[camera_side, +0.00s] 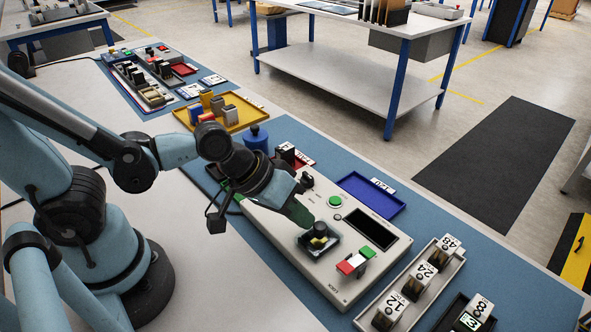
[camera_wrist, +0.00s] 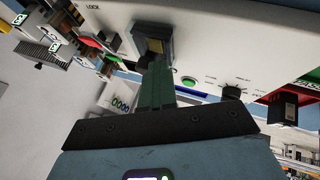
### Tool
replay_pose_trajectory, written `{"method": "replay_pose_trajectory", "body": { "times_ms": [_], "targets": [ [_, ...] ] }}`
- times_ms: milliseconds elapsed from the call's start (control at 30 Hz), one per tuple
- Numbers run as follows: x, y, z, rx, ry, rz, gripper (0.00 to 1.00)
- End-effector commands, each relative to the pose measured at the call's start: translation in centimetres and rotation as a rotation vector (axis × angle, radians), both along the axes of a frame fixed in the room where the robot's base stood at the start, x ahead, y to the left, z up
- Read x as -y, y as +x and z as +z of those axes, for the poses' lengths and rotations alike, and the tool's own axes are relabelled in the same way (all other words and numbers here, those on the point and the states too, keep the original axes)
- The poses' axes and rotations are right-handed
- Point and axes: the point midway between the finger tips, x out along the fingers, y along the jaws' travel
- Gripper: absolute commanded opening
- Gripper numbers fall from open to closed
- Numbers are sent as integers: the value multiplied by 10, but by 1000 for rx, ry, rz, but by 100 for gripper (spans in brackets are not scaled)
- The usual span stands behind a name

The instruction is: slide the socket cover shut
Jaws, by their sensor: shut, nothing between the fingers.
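The light grey control panel (camera_side: 283,238) lies on the blue mat. Its socket unit (camera_side: 319,242) is a dark block with a yellowish part, set on a dark square surround; I cannot make out how far its cover is open. In the wrist view the socket unit (camera_wrist: 151,42) is a grey block with a yellowish face.
A green button (camera_side: 335,201) and a dark screen (camera_side: 370,229) are beyond the socket. Red, white and green switches (camera_side: 354,264) stand to its right. A rack of numbered blocks (camera_side: 417,285) lies farther right. A blue tray (camera_side: 371,194) is behind.

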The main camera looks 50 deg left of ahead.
Motion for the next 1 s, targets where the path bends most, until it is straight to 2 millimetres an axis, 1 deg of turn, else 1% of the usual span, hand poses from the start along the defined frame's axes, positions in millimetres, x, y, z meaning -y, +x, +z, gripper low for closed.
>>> {"method": "replay_pose_trajectory", "body": {
  "times_ms": [33, 67, 1000],
  "targets": [
    [4, -1, 4, 2, -19, -5, 0],
    [4, -2, 5, 2, -19, -5, 0],
    [-22, -30, 50, 2, -3, 5, 0]
  ]
}}
